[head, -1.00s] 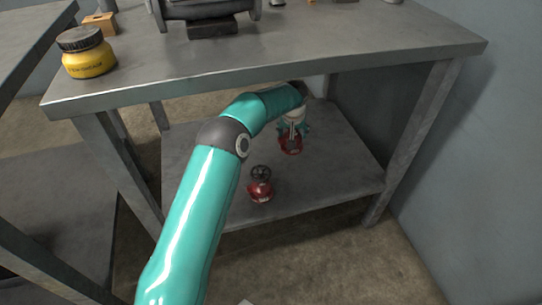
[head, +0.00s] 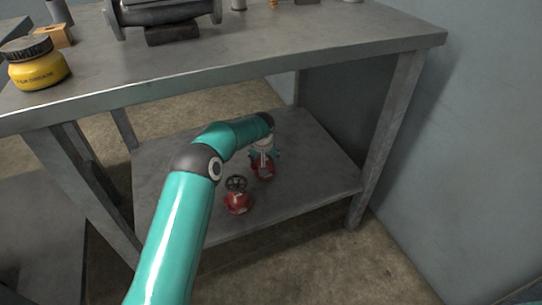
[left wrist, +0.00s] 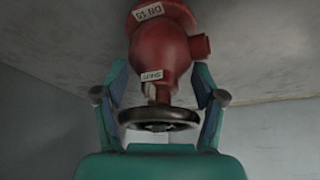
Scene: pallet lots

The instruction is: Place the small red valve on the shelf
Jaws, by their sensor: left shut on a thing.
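A red valve (head: 263,169) is in my left gripper (head: 264,153), over the back part of the lower grey shelf (head: 310,170). In the left wrist view the valve (left wrist: 160,55) appears upside down, with a "DN 15" label and its dark handwheel (left wrist: 158,118) between the fingers (left wrist: 160,100). Its base is at or very near the shelf surface; I cannot tell if it touches. A second red valve (head: 237,203) with a black handwheel stands upright on the shelf, nearer the front. My right gripper is not in view.
The tabletop (head: 250,60) overhangs the shelf, with table legs (head: 385,140) at its corners. A yellow jar (head: 38,68) and a grey machine part (head: 165,15) are on top. A wall (head: 480,130) stands at the right. The shelf's right part is clear.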

